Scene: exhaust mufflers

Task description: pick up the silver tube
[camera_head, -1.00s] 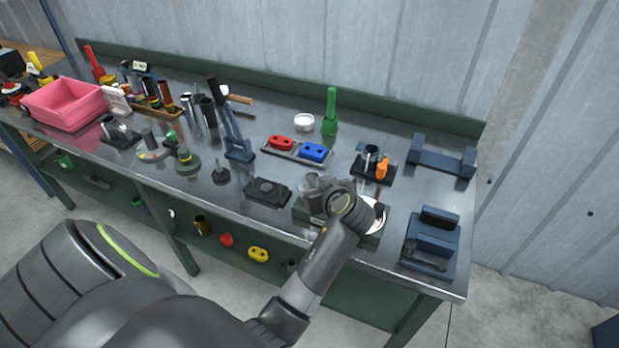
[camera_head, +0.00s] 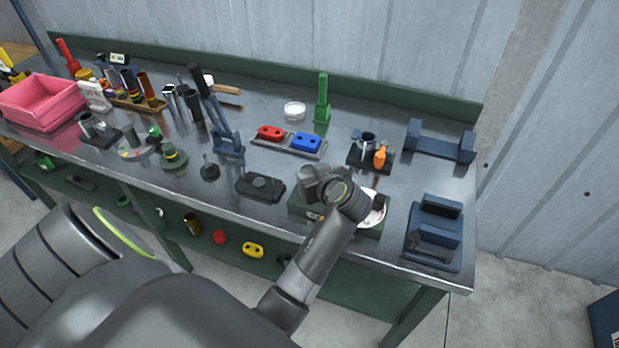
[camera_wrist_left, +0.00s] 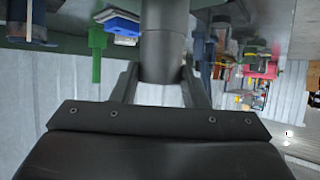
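The silver tube (camera_wrist_left: 163,45) looks dull grey in the left wrist view, upright at the top middle; part of its length is cut off by the picture's upper edge. My left gripper (camera_wrist_left: 160,80) has one finger against each side of it, with no clear gap at the tips. In the head view my left gripper (camera_head: 318,182) is low over a green base at the right half of the bench; my own wrist hides most of the tube there. My right gripper is not in view.
A white round dial (camera_head: 374,212) is just right of my wrist. A black block (camera_head: 261,186) lies to the left and a dark blue fixture (camera_head: 434,232) to the right. Behind are a tray with red and blue blocks (camera_head: 289,142) and a green upright piece (camera_head: 322,98).

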